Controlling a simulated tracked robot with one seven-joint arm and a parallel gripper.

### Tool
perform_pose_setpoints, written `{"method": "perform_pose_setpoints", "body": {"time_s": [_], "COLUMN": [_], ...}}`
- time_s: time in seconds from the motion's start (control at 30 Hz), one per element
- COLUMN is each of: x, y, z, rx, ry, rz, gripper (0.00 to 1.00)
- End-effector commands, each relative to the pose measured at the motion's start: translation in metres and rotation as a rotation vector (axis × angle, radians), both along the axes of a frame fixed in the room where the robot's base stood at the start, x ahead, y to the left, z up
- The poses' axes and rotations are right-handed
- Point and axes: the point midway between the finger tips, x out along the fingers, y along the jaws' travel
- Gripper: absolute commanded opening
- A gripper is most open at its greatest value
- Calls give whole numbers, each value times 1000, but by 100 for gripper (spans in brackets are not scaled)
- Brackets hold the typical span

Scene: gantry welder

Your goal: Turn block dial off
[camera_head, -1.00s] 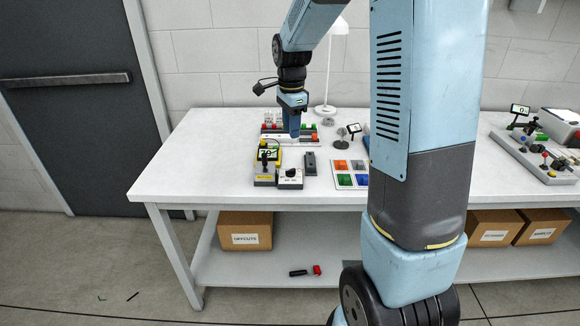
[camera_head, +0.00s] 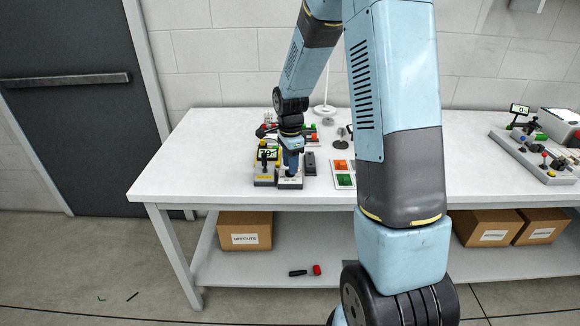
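The block dial, a white block (camera_head: 290,184) with a black knob on top, stands near the front of the white table. My gripper (camera_head: 291,172) points down right over it, and its fingers cover the knob. I cannot see whether the fingers touch or grip the knob, or which way the knob points. A yellow and grey device (camera_head: 265,178) with a small display reading about 79 stands just left of the block.
A dark narrow block (camera_head: 310,163) stands close to the right of my gripper. A tray of coloured squares (camera_head: 343,181) is partly hidden by my arm. Small red and green parts (camera_head: 313,133) lie behind. The table's left side (camera_head: 190,165) is clear.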

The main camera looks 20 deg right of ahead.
Motion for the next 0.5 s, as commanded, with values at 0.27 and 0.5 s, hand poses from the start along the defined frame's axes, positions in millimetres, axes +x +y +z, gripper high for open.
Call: {"method": "perform_pose_setpoints", "body": {"time_s": [0.27, 0.5], "x": [0, 0], "y": [1, 1], "z": [-13, -14], "rx": [1, 1], "ry": [0, 0], "rz": [2, 2], "gripper": [37, 35]}}
